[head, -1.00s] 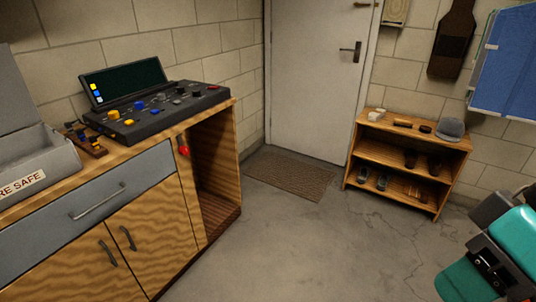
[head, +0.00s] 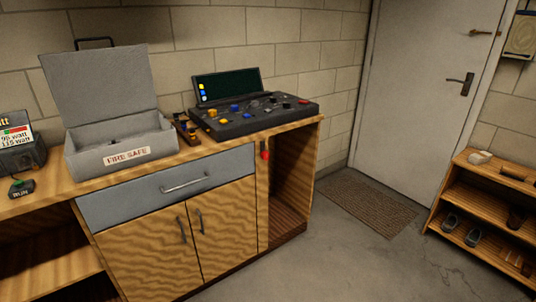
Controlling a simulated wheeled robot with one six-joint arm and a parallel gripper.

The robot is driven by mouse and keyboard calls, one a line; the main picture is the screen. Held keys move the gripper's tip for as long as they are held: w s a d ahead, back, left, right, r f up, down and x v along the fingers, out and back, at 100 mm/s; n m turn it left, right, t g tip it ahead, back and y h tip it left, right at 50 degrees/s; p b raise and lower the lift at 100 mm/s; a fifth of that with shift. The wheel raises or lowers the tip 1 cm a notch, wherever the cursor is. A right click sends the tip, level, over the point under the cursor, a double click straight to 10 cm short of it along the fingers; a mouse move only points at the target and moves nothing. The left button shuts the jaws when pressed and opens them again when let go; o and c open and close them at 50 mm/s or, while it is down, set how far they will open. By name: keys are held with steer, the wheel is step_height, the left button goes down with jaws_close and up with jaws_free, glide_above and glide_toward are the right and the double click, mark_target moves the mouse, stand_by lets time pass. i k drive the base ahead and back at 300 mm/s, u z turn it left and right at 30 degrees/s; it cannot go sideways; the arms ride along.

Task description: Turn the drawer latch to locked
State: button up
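The grey drawer (head: 215,176) is shut in the wooden cabinet, above two wooden doors, with a metal bar handle (head: 184,185) across its front. A small red knob (head: 264,154) hangs on the narrow wooden strip just right of the drawer. It may be the drawer latch, but it is too small to tell its setting. My gripper is not in view.
On the worktop stand an open grey fire-safe box (head: 160,145), a black control console (head: 255,118) and a dark charger (head: 18,150). The cabinet has an open bay (head: 290,190) at right. A low wooden shoe shelf (head: 470,222) stands at right; the concrete floor (head: 330,265) between is clear.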

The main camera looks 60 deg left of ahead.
mark_target(265, 155)
steer(key=u, duration=0.35)
steer(key=i, duration=1.15)
steer(key=u, duration=1.1)
steer(key=i, duration=0.7)
steer(key=u, duration=0.4)
